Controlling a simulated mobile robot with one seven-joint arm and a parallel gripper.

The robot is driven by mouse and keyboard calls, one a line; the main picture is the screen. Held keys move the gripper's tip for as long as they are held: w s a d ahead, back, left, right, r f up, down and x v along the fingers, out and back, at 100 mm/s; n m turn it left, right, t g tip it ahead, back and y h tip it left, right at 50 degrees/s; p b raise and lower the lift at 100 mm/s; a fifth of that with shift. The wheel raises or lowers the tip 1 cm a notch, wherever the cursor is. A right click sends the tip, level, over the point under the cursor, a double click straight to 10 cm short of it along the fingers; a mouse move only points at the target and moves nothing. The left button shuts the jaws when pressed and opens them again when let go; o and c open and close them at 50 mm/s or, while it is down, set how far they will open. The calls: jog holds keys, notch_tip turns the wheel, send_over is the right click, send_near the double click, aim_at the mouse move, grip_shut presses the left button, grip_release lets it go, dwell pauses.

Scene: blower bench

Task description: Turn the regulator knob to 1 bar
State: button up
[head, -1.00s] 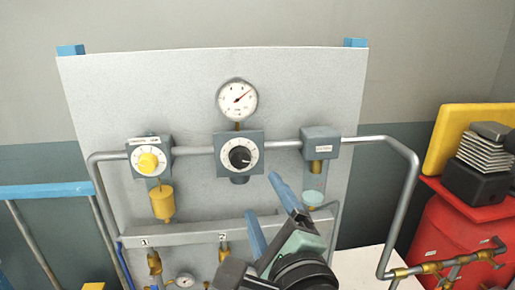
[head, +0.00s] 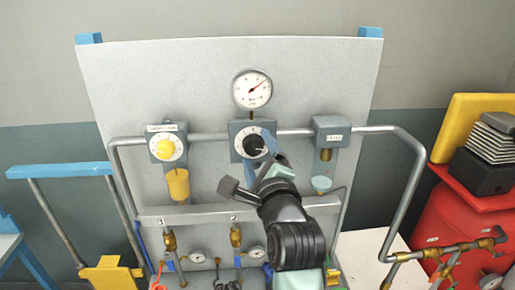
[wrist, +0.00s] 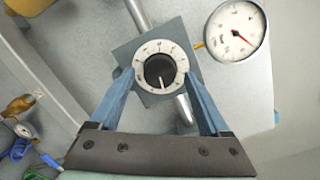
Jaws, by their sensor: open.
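The regulator is a grey box with a black knob (head: 254,145) inside a white dial ring, at the middle of the panel. In the wrist view the knob (wrist: 159,72) shows a white pointer line toward the bottom of the picture. A round white gauge with a red needle (head: 252,90) sits above it, and it also shows in the wrist view (wrist: 236,33). My gripper (head: 262,152) is in front of the regulator. In the wrist view its blue fingers (wrist: 158,85) stand open on either side of the dial, apart from the knob. My fingers partly cover the regulator in the head view.
A yellow-knobbed unit (head: 167,148) is to the left on the same pipe, and a grey box (head: 331,131) is to the right. A grey pipe (head: 400,190) bends down at right. A red tank (head: 465,230) stands far right.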

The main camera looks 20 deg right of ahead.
jog(key=shift+w, duration=0.1)
jog(key=shift+c, duration=0.2)
grip_shut()
